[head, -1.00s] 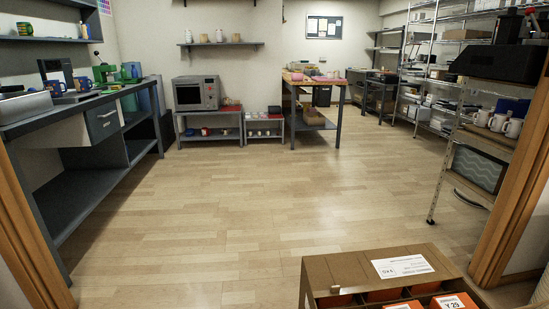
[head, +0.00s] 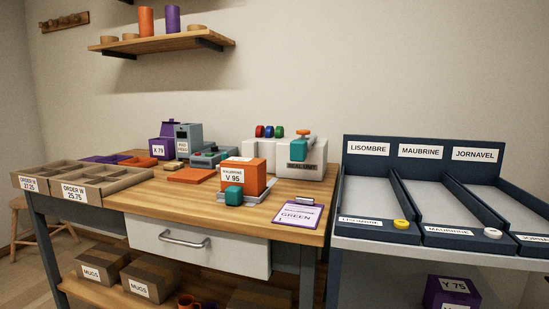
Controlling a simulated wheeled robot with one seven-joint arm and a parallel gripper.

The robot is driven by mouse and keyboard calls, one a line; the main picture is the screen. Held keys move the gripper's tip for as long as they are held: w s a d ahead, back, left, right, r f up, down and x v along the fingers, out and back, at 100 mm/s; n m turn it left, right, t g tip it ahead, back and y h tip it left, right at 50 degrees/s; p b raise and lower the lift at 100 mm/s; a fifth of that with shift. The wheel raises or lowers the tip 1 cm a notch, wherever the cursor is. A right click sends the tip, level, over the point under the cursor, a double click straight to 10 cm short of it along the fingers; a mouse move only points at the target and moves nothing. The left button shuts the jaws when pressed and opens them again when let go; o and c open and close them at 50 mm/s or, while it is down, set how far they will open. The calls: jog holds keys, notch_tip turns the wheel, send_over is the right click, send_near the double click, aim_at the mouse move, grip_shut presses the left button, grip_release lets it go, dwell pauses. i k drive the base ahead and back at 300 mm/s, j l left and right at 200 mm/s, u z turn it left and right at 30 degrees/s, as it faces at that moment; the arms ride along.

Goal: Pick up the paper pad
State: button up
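A paper sheet on a purple-edged, clipboard-like pad (head: 297,214) lies flat near the front right corner of the wooden bench top. It has a dark clip at its far edge and the word GREEN printed on it; the smaller print is hard to read. Nothing lies on top of it. No other thing in view clearly looks like a paper pad. My gripper is not in view.
An orange box (head: 243,177) labelled V 95 stands left of the pad, with a teal block (head: 233,196) before it. A white seal unit (head: 302,160) stands behind. Divided cardboard trays (head: 85,182) sit left. A dark sorting rack (head: 424,233) stands close on the right.

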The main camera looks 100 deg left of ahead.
aim_at(173, 166)
jog(key=k+u, duration=0.15)
jog(key=u, duration=3.2)
